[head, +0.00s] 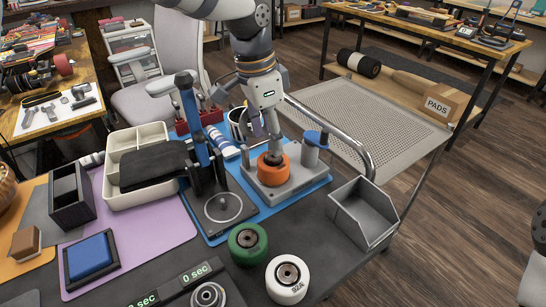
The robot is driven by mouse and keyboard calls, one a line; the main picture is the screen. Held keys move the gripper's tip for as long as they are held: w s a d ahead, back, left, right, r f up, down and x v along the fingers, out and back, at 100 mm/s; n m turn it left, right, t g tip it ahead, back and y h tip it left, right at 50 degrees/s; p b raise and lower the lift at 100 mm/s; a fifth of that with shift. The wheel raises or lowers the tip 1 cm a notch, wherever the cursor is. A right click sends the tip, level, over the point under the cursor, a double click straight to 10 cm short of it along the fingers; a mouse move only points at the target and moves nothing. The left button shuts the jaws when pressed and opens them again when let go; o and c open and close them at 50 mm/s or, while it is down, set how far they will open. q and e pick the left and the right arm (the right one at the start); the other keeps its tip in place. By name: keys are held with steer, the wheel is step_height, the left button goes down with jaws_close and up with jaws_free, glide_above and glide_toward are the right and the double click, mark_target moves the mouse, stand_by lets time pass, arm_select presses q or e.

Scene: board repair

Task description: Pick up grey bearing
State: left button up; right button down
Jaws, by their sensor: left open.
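My left gripper (273,153) points down over the orange wheel (273,172), its fingertips at the wheel's top centre. The gap between its fingers is too small to make out. The orange wheel sits on a grey press-like fixture (296,188) on a blue mat. The wheel's centre is mostly hidden by the fingers, so I cannot tell whether a grey bearing is in it. A round grey metal part that looks like a bearing (208,295) lies at the bottom edge, partly cut off. I do not make out my right gripper.
A green wheel (248,243) and a white wheel (287,279) stand at the front. An empty grey bin (364,214) is at the right. A blue-handled upright tool (193,125) stands left of my gripper, close to a cream tray (150,197). A curved metal rail (345,142) runs behind.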

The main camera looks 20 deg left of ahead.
mark_target(273, 156)
arm_select(q)
steer(key=f, duration=0.4)
steer(key=shift+d, duration=0.25)
steer(key=shift+s, duration=0.1)
steer(key=c, duration=1.2)
steer(key=shift+f, duration=0.1)
